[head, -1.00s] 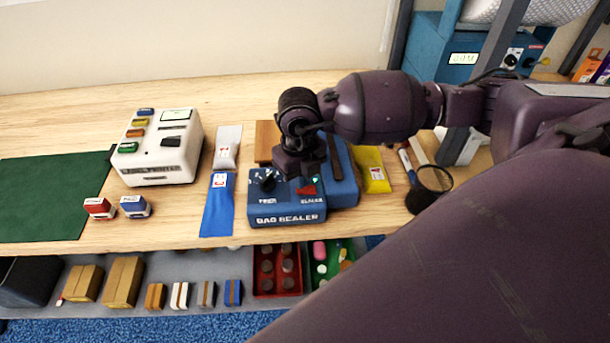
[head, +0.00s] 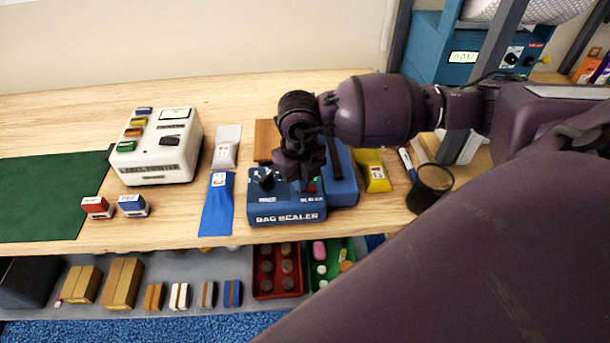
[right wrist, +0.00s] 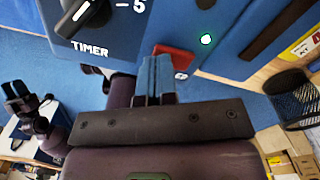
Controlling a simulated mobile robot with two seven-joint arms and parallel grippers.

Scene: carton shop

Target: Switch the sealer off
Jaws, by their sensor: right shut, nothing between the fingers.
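The blue bag sealer (head: 287,208) stands near the table's front edge. Its red switch (right wrist: 174,59) shows in the right wrist view, partly behind my fingertips; in the head view my gripper mostly covers it. The black timer knob (right wrist: 85,14) is left of the switch. My right gripper (right wrist: 155,62) is shut and empty, its tips at the switch; I cannot tell whether they touch. It also shows over the sealer in the head view (head: 304,184). My left gripper (right wrist: 17,92) appears small at the left of the wrist view.
A white label printer (head: 158,150), two stamps (head: 115,207) and a blue bag (head: 217,205) are left of the sealer. A yellow bag (head: 373,170) and a dark cup (head: 430,187) are to the right. Trays and boxes fill the shelf below.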

